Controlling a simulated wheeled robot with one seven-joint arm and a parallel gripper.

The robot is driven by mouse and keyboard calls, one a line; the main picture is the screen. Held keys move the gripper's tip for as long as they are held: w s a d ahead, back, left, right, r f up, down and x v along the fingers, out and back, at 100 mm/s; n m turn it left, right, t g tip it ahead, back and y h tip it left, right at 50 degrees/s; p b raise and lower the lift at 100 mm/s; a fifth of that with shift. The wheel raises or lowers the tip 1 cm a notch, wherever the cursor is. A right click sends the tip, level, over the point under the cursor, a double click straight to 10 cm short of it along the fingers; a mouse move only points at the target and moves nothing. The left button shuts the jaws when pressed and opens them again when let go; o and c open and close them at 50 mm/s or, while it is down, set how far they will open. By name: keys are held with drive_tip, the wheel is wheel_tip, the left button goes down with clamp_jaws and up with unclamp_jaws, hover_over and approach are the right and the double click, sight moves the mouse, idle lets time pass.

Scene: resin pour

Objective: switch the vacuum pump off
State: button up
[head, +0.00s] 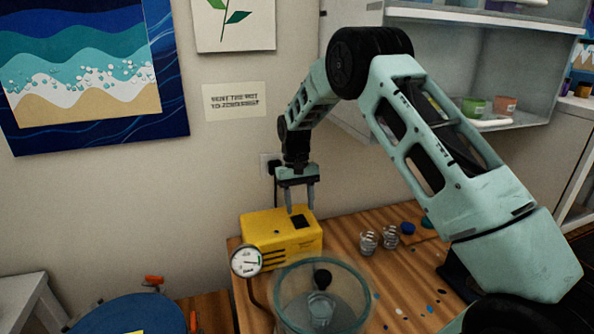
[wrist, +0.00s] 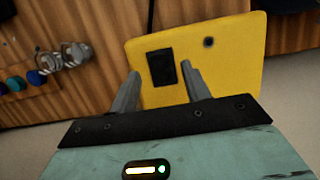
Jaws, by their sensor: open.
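The yellow vacuum pump (head: 280,242) stands on the wooden table against the wall. It also shows in the wrist view (wrist: 220,48), with a black rocker switch (wrist: 161,67) on its top face. My gripper (head: 301,208) is just above the pump, pointing down. In the wrist view its two fingers (wrist: 158,82) are apart, with the switch between and beyond them and nothing held. I cannot tell whether a fingertip touches the pump, nor which way the switch is set.
A round gauge (head: 246,261) and a clear chamber (head: 322,300) holding a cup stand in front of the pump. Two small clear cups (head: 369,242) and blue and green lids (head: 408,228) are to its right. A shelf unit (head: 500,60) hangs at upper right.

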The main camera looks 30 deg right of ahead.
drive_tip(key=b+v, duration=0.2)
drive_tip(key=v, duration=1.2)
drive_tip(key=shift+b, duration=0.3)
drive_tip(key=shift+a, duration=0.1)
drive_tip(key=s+a+n+t+b, duration=0.15)
drive_tip(key=s+a+n, duration=0.35)
drive_tip(key=s+a, duration=1.5)
drive_tip(key=s+a+f+n, duration=0.1)
drive_tip(key=s+f+n, duration=0.1)
drive_tip(key=s, duration=0.9)
drive_tip(key=s+a+f+n+t, duration=0.1)
drive_tip(key=s+f+n, duration=0.2)
drive_tip(key=s, duration=0.7)
drive_tip(key=shift+s+a+f, duration=0.2)
drive_tip(key=shift+s+f, duration=0.15)
drive_tip(key=shift+f, duration=0.6)
drive_tip(key=shift+t, duration=0.25)
